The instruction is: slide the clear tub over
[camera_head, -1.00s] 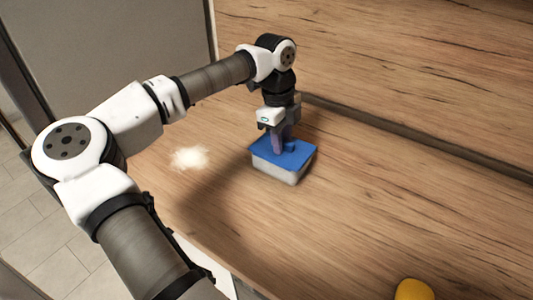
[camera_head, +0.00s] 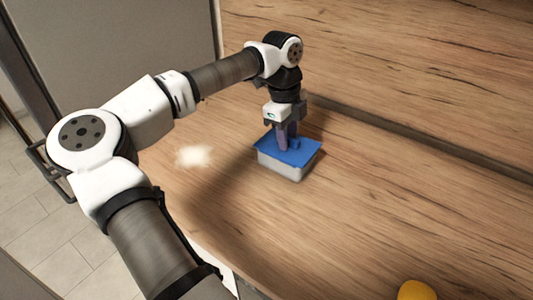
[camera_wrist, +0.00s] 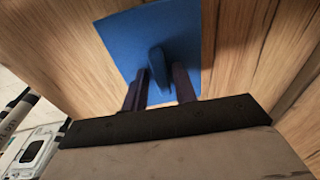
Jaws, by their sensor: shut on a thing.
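The tub (camera_head: 281,167) stands upright on the wooden counter, near the back wall. Its body looks pale and translucent, and it has a flat blue lid (camera_head: 306,151). My gripper (camera_head: 288,144) reaches down onto the lid from above. In the wrist view, the blue lid (camera_wrist: 185,35) fills the upper middle, with a raised blue grip (camera_wrist: 157,60) at its centre. My gripper's two dark fingers (camera_wrist: 160,75) stand on either side of this grip and are shut on it. The tub's body is hidden under the lid in the wrist view.
The wood-grain counter (camera_head: 350,215) is clear right and front of the tub. The wood splashback (camera_head: 420,80) rises behind it. A yellow object (camera_head: 416,290) sits at the bottom edge, partly cut off. A pale bright patch (camera_head: 194,156) lies left of the tub.

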